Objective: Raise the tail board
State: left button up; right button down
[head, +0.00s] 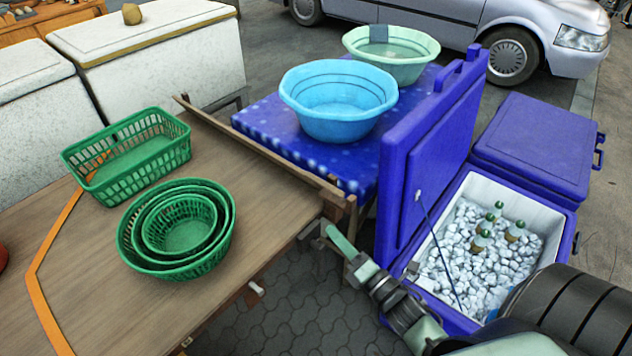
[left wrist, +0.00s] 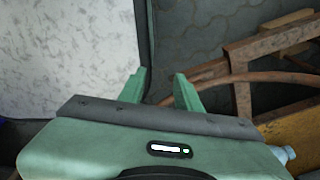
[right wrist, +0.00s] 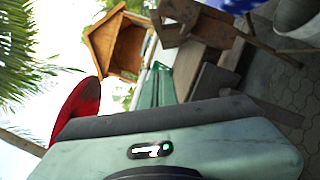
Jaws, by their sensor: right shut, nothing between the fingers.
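The tail board (head: 262,150) is a long brown wooden board along the far right end of the wooden cart bed (head: 90,270). It appears to stand a little above the bed; its exact tilt is hard to tell. My right gripper (head: 328,230) is shut and empty, just below the board's near end by the cart's corner; contact cannot be told. It also shows in the right wrist view (right wrist: 153,85), its fingers together before blurred wooden parts. My left gripper (left wrist: 158,88) shows only in the left wrist view, its fingers apart and empty, near wooden framing (left wrist: 265,60).
A green rectangular basket (head: 128,155) and nested round baskets (head: 178,230) stand on the bed. Beyond the board is a blue table with a light-blue basin (head: 338,100) and pale green basin (head: 391,50). An open blue cooler of ice (head: 480,250) stands right, beside my right arm.

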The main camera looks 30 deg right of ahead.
jog(key=w, duration=0.3)
jog(key=w+r+p, duration=0.1)
jog(key=w, duration=0.2)
jog(key=w+a, duration=0.1)
jog(key=w, duration=0.2)
jog(key=shift+w+a+r+p, duration=0.1)
jog(key=shift+w+r+p, duration=0.1)
jog(key=shift+w+p, duration=0.1)
jog(key=d, duration=0.1)
jog(key=d+r+p, duration=0.1)
jog(key=shift+w+d+r, duration=0.25)
jog(key=shift+w+d, duration=0.1)
jog(key=shift+d, duration=0.05)
jog(key=shift+w+d, duration=0.1)
jog(key=shift+d, duration=0.15)
